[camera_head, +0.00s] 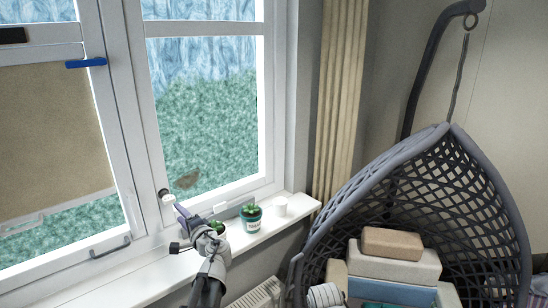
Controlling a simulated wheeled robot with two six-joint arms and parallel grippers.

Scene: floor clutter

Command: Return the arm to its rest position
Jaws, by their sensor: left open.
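My left arm comes up from the bottom of the head view, and its gripper (180,228) is open over the white windowsill (150,283). Its two fingers are spread apart and point left toward the window, with nothing visible between them. A small green plant (217,228) shows just behind the gripper; its pot is mostly hidden, and I cannot tell whether they touch. My right gripper is not in view.
A hanging wicker chair (470,190) holding stacked blocks (395,268) fills the right side. A radiator (258,296) sits below the sill.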

